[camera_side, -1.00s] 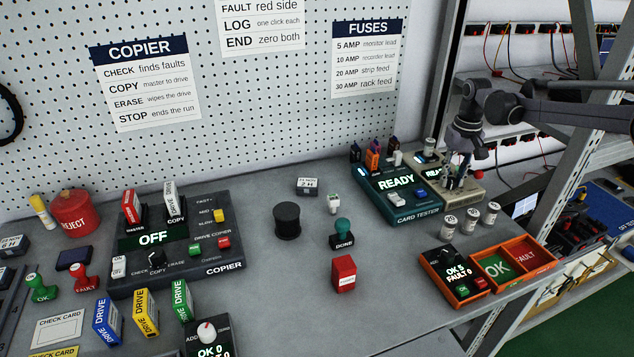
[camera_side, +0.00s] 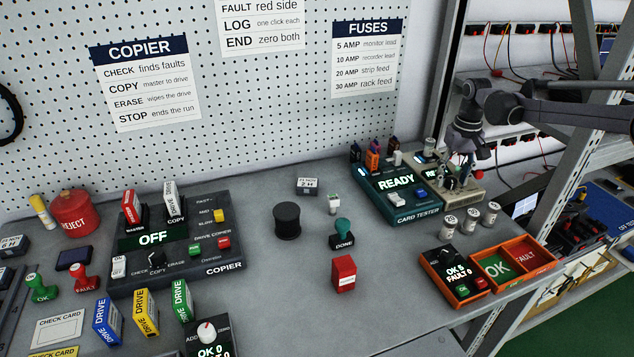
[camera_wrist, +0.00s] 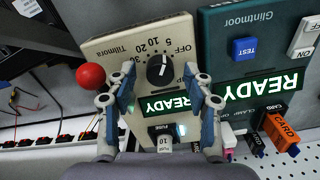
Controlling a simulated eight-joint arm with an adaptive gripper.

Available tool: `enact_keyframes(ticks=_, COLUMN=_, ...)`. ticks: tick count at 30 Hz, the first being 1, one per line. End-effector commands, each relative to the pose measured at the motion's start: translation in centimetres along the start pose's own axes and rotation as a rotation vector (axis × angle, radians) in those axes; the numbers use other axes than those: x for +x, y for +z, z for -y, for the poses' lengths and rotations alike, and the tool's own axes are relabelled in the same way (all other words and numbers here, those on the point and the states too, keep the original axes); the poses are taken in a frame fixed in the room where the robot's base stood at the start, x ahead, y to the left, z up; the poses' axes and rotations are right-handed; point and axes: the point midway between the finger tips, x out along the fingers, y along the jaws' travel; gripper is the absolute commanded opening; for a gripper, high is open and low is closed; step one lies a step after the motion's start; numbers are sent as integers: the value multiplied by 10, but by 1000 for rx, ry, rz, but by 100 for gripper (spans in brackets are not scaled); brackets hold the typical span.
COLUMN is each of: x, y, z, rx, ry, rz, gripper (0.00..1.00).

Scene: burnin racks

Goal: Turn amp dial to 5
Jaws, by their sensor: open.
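The amp dial (camera_wrist: 160,70) is a black round knob with a white pointer line on a cream fuse tester (camera_wrist: 110,48). Its scale reads OFF, 5, 10, 20 and 30. In the wrist view the pointer is directed up, at or close to the 5. My gripper (camera_wrist: 160,82) is open, one finger on each side of the dial, with visible gaps between fingers and knob. In the side view my gripper (camera_side: 459,184) is over the tester and hides the dial.
The green card tester (camera_side: 397,205), showing READY, stands directly beside the fuse tester. A red ball-shaped knob (camera_wrist: 91,76) is close to one finger. A fuse (camera_wrist: 164,142) stands in the tester near the READY display. Several fuses (camera_side: 470,219) stand in front of it.

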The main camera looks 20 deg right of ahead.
Motion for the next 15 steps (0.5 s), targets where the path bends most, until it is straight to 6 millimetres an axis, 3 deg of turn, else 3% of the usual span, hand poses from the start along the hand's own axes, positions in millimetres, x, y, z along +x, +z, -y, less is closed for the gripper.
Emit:
enact_keyframes(ticks=7, x=-19, y=0, z=0, rx=0, ry=0, rz=0, gripper=52)
enact_keyframes(ticks=15, x=-72, y=0, z=0, rx=0, ry=0, rz=0, gripper=52)
